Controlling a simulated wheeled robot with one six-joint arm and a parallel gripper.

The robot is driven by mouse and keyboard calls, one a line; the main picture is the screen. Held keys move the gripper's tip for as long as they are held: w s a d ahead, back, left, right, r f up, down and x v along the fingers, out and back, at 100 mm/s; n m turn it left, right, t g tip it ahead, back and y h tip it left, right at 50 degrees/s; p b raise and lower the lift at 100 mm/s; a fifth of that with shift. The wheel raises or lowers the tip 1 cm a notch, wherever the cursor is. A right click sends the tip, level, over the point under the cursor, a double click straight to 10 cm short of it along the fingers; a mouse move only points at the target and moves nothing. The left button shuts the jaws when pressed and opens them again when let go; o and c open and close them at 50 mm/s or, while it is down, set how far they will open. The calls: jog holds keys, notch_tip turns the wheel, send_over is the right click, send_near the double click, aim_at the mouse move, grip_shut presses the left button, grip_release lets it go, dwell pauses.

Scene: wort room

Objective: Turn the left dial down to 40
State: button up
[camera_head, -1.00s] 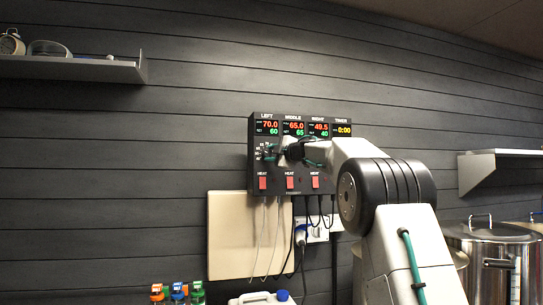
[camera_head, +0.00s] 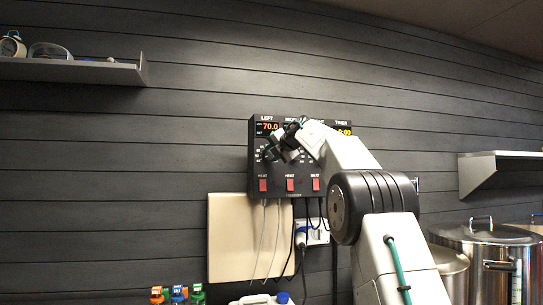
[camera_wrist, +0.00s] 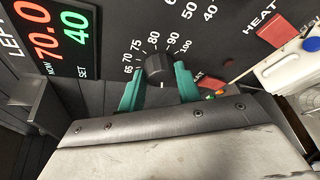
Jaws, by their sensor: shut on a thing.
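The left dial (camera_wrist: 158,66) is a black round knob in the middle of the wrist view, with white scale numbers around it. My gripper (camera_wrist: 159,84) has a green-tipped finger on each side of the knob and is shut on it. The left display (camera_wrist: 63,33) reads NOW 70.0 in red and SET 40 in green. In the head view, my gripper (camera_head: 272,152) is at the left part of the control box (camera_head: 257,181). There it hides the dial and the left SET reading.
Red heat switches (camera_head: 263,185) line the lower part of the box, one of them (camera_wrist: 211,83) close to my right finger in the wrist view. Cables hang below, by a beige board (camera_head: 232,235). Shelves are at left (camera_head: 70,68) and right (camera_head: 490,170); steel pots (camera_head: 490,262) stand at right.

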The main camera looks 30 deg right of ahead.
jog(key=shift+f+n, duration=0.15)
jog(key=shift+n, duration=0.35)
jog(key=shift+w, duration=0.1)
jog(key=o, duration=1)
jog(key=shift+a, duration=0.1)
jog(key=shift+s+r, duration=0.25)
jog(key=shift+s, duration=0.1)
jog(key=v, duration=0.7)
jog(key=shift+r, duration=0.1)
